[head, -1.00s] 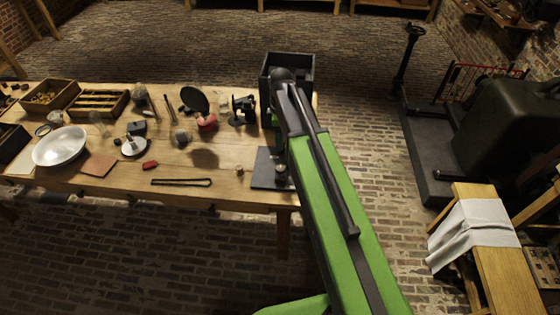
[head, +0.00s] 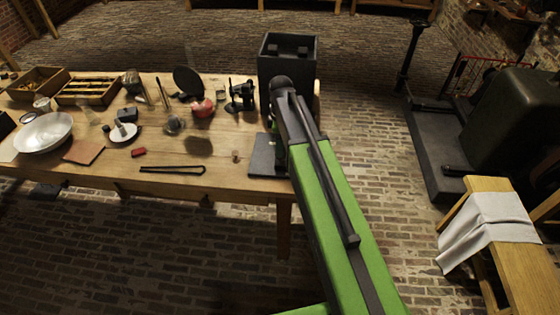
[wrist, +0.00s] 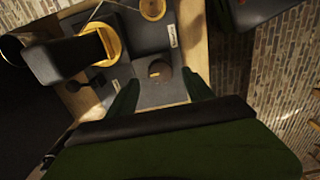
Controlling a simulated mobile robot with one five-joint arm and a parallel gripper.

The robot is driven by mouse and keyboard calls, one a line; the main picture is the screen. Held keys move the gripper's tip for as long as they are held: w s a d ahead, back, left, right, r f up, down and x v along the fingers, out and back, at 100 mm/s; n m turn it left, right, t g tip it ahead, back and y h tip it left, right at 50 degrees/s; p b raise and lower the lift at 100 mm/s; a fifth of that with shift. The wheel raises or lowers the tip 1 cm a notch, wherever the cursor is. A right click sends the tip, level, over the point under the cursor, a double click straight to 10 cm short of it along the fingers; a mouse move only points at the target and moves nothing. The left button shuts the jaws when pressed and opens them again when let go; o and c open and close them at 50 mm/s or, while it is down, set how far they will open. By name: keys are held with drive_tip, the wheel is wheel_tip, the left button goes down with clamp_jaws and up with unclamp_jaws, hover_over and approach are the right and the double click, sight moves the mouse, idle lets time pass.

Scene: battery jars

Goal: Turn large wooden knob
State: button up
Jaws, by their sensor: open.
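In the wrist view, a dark brown round knob (wrist: 160,70) stands on a grey plate (wrist: 165,95); I take it to be the large wooden knob. My gripper (wrist: 160,90) is open, its two green fingers apart and empty. The knob shows between and just beyond the fingertips; I cannot tell the height gap, and I see no contact. In the head view, the grey plate (head: 262,156) lies at the table's right end, partly hidden by my arm. My gripper and the knob are hidden there.
A dark open box (head: 288,60) stands at the table's back right corner. A small wooden piece (head: 235,156) and black tongs (head: 172,169) lie left of the plate.

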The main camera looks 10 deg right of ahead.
wheel_tip(320, 180, down, 4)
drive_tip(key=shift+r+b, duration=0.1)
drive_tip(key=shift+b, duration=1.05)
drive_tip(key=shift+r, duration=0.1)
drive_tip(key=shift+c, duration=0.2)
drive_tip(key=c, duration=1.2)
drive_tip(key=shift+a, duration=0.15)
clamp_jaws()
drive_tip(key=shift+m, duration=0.4)
